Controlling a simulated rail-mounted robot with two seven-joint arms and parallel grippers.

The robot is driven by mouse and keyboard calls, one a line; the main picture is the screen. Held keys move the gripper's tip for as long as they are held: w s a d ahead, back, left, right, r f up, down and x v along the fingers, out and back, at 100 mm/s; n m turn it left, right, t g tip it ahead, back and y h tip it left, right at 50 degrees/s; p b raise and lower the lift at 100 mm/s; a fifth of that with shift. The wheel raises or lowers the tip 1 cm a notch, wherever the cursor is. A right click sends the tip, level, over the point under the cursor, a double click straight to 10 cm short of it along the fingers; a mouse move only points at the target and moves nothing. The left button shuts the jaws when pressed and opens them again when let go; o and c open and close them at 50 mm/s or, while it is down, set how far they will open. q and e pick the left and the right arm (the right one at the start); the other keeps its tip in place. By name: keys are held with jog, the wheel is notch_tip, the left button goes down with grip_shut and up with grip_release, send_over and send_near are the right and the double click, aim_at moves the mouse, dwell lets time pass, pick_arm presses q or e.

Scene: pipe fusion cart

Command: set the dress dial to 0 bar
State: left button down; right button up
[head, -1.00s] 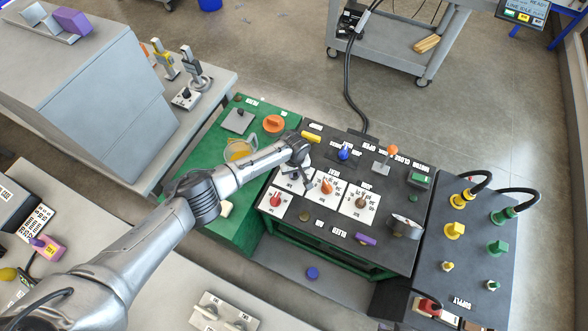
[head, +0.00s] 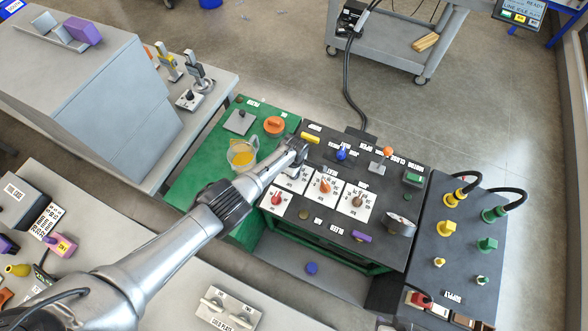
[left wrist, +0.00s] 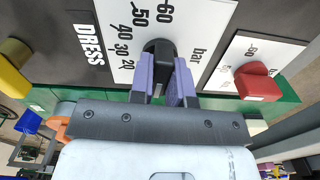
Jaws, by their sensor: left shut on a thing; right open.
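The dress dial has a black knob (left wrist: 157,47) on a white scale plate (left wrist: 124,66), marked DRESS and bar, with 20 to 60 readable. In the left wrist view, my left gripper (left wrist: 166,75) has its purple fingers on both sides of the knob and is shut on it. The knob's exact reading is hidden by the fingers. In the head view, my left arm reaches across to the left end of the dial group; its wrist hides the knob and most of the gripper (head: 296,170). I do not make out my right gripper.
A red dial (head: 277,198) sits close beside the dress dial, with an orange dial (head: 325,186) and a brown dial (head: 357,201) to the right. A yellow bar (head: 310,138) and blue knob (head: 341,154) lie behind.

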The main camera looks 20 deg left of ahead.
pick_arm(q)
jog(key=shift+n, duration=0.6)
jog(key=c, duration=1.1)
grip_release()
jog(key=shift+r, duration=0.1)
jog(key=shift+r+p, duration=3.65)
jog(key=shift+r, duration=3.15)
